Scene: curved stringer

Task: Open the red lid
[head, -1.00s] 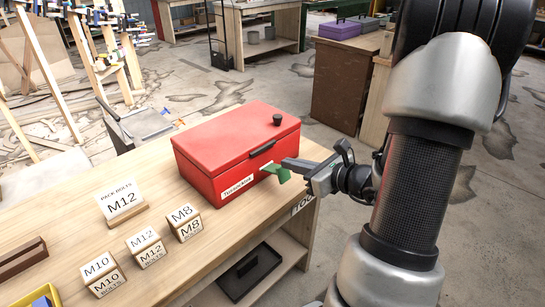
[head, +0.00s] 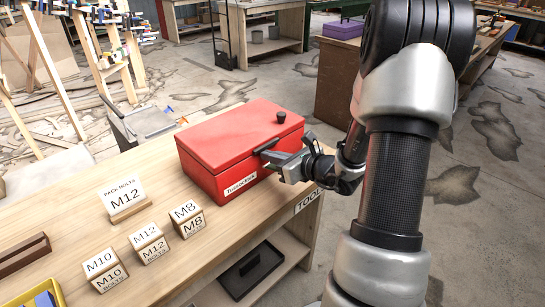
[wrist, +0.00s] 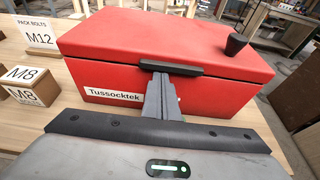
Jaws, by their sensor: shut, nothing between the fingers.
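The red toolbox stands on the wooden workbench with its red lid (head: 235,132) down. A black knob (head: 281,117) sits on top of the lid near its right end. A black handle (wrist: 171,68) runs along the lid's front edge, and a white "Tussocktek" label (wrist: 113,95) is on the front face below it. My gripper (head: 267,157) is at the front of the box. In the wrist view my gripper (wrist: 162,80) has its fingers together, with the tips at or just under the handle. I cannot tell whether they touch it.
Wooden blocks marked M8 (head: 187,219), M12 (head: 149,244) and M10 (head: 105,269) stand on the bench left of the box. A "Pack bolts M12" sign (head: 124,201) stands behind them. A black tray (head: 250,272) lies on the shelf below.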

